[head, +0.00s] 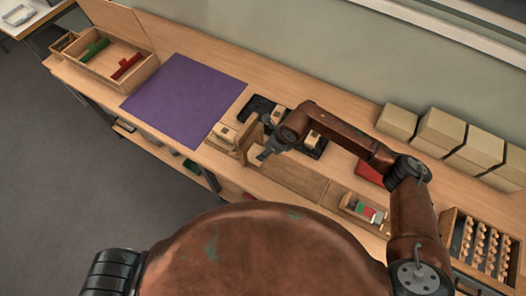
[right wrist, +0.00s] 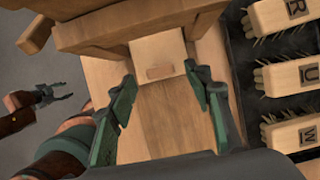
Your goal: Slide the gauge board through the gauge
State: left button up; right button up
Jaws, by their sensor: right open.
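The gauge is a wooden frame (head: 249,138) on the bench, and its brown crossbeam (right wrist: 125,30) spans the top of the right wrist view. A pale board (right wrist: 158,48) with a small brown grip block (right wrist: 160,71) lies under that beam; I take it for the gauge board. My right gripper (head: 265,153) is at the near right side of the gauge. In the right wrist view its open fingers (right wrist: 160,78) stand either side of the grip block, apart from it. My left gripper (right wrist: 57,93) shows small at the left of that view; its opening is unclear.
A black tray (right wrist: 236,95) holds lettered brushes (right wrist: 290,80) right beside the gauge. A purple mat (head: 185,98) lies left of it. An open box (head: 145,70) with green and red pieces, several cartons (head: 442,132), and a peg rack (head: 452,240) stand farther out.

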jog(key=v, duration=0.8)
